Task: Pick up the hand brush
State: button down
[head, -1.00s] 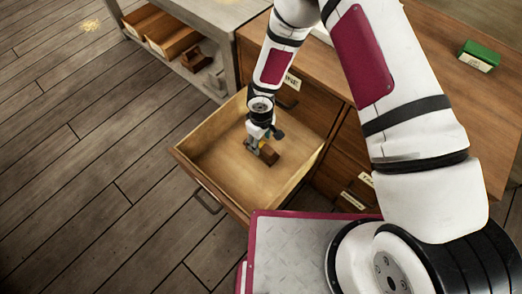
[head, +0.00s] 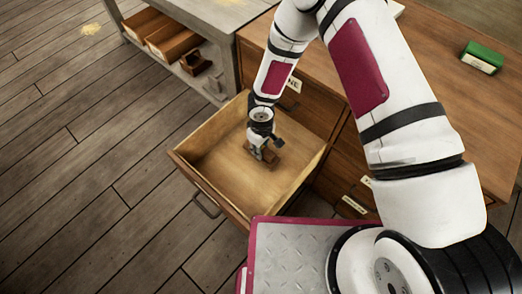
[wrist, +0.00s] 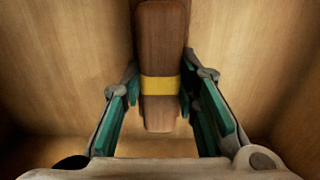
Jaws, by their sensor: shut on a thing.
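The hand brush (wrist: 160,45) shows in the wrist view as a brown wooden bar with a yellow band, running from the top edge down between my fingers. In the head view the brush (head: 270,152) is small and partly hidden by my gripper (head: 258,153). In the wrist view my gripper (wrist: 160,95) has its teal-padded fingers on both sides of the brush at the yellow band, shut on it. The brush is inside the open drawer (head: 205,165). I cannot tell whether it touches the drawer floor.
The wooden cabinet (head: 430,110) holds a green box (head: 482,56) on top. A grey bench (head: 225,65) with wooden trays (head: 172,38) on its lower shelf stands at the back left.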

notch_tip(320, 180, up, 10)
jog(key=p, duration=0.4)
